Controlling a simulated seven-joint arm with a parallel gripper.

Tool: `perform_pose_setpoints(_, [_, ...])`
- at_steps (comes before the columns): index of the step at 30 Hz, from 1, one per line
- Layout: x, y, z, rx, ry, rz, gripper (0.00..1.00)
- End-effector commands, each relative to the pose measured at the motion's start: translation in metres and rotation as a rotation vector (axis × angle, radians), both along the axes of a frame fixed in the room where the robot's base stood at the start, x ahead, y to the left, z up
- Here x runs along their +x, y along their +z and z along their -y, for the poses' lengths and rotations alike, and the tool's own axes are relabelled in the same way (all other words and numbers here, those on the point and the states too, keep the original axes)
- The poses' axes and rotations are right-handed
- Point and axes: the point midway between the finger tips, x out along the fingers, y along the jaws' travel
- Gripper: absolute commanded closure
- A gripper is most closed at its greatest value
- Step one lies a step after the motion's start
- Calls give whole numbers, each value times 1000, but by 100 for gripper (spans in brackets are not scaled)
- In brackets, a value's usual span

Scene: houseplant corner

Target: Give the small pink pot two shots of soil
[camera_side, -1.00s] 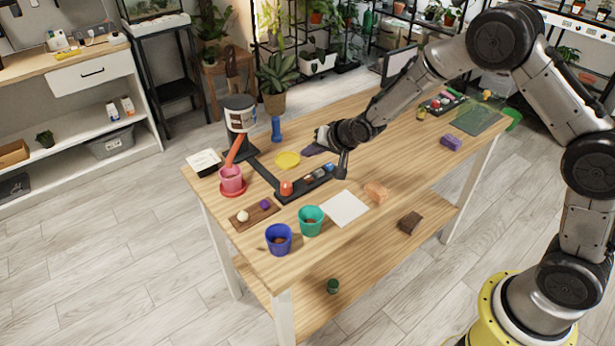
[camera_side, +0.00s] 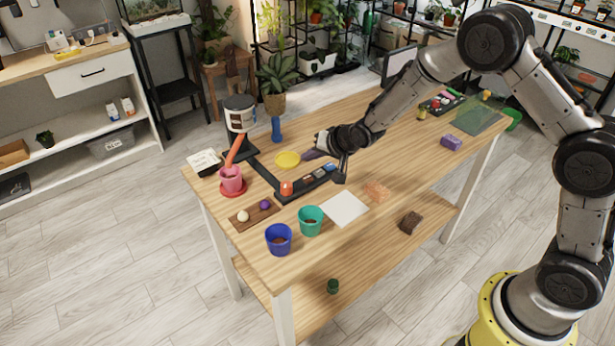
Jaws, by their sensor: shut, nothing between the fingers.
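The small pink pot (camera_side: 232,177) stands upright on a red saucer (camera_side: 233,190) at the left of the table. An orange chute (camera_side: 236,150) slopes down to its mouth from a white and dark soil dispenser (camera_side: 240,117) on a black stand. I cannot make out any soil inside the pot. A dark control strip (camera_side: 296,193) lies right of the pot, with an orange-red button (camera_side: 286,187) at its near end and a blue one (camera_side: 330,167) toward its far end. My gripper (camera_side: 341,178) is shut and empty, tips down near the strip's far end. Contact cannot be told.
A blue pot (camera_side: 278,239) and a green pot (camera_side: 311,221) stand at the front edge. A wooden board (camera_side: 243,219) with small items, a white sheet (camera_side: 345,208), a yellow dish (camera_side: 287,160) and a blue bottle (camera_side: 276,130) surround the strip. The table's right middle is fairly clear.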

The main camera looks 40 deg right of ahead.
Motion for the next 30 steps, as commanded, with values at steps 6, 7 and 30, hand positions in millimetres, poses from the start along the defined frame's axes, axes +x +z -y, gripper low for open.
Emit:
perform_pose_setpoints(6, [0,-27,0,1,-1,-1,100])
perform_pose_setpoints(7, [0,-29,0,1,-1,0,100])
perform_pose_setpoints(30, [0,-40,0,1,-1,1,100])
